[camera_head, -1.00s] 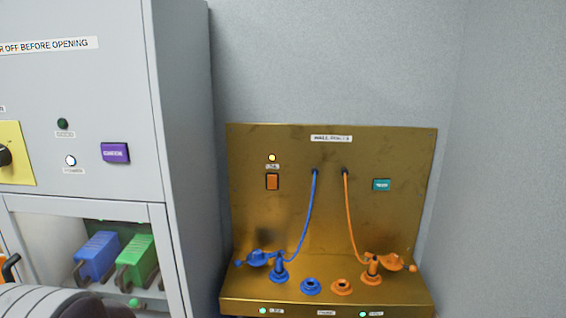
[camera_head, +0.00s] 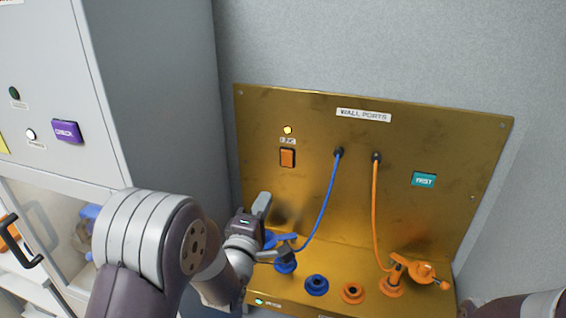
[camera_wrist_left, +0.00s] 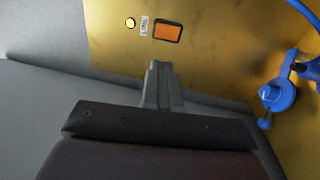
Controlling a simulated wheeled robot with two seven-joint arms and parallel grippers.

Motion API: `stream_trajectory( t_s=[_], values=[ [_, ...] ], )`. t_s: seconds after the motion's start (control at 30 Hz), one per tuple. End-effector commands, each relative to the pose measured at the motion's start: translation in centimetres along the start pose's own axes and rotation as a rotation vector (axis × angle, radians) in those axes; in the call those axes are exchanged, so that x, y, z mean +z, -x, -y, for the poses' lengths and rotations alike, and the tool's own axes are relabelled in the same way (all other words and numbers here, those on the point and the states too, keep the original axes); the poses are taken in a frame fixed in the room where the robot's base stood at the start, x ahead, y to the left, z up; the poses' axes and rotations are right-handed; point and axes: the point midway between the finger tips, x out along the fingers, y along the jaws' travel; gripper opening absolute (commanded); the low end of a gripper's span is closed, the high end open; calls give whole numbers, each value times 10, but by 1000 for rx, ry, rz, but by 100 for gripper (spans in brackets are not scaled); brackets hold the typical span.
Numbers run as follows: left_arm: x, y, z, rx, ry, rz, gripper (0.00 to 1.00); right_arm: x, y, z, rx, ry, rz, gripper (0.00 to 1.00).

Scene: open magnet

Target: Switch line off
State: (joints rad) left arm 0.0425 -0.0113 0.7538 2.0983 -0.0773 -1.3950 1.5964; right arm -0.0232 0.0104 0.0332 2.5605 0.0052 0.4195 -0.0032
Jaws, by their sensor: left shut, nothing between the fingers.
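The orange rocker switch (camera_head: 287,158) sits on the upright brass panel (camera_head: 310,110), below a lit yellow lamp (camera_head: 288,130) and a small label that is too blurred to read surely. In the left wrist view the switch (camera_wrist_left: 168,32) and the lit lamp (camera_wrist_left: 130,23) show just beyond the fingertips. My left gripper (camera_head: 263,200) is shut and empty, below and left of the switch in the head view. In the left wrist view its closed fingers (camera_wrist_left: 160,72) point towards the panel, apart from the switch. My right gripper is not in view.
A blue hose (camera_head: 325,205) and an orange hose (camera_head: 375,210) hang from the panel to its ledge. Blue and orange ports (camera_head: 317,285) stand on the ledge, close to my left gripper. A teal button (camera_head: 424,180) is at right. A grey cabinet (camera_head: 150,90) stands left.

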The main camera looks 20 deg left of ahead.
Motion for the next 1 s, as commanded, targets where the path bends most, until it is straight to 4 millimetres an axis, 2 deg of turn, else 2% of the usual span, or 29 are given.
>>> stream_trajectory(
  t_s=[0.13,0.23,0.7,0.83,1.0],
  values=[
    [0,-3,-1,-1,-1,0,0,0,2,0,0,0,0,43],
    [0,-13,-3,-1,-2,0,0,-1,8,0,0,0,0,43],
    [0,-110,-5,-2,-2,1,0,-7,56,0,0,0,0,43],
    [0,-128,-3,-2,-2,0,0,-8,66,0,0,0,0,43],
    [0,-139,0,-3,-2,0,0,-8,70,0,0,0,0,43]
  ],
)
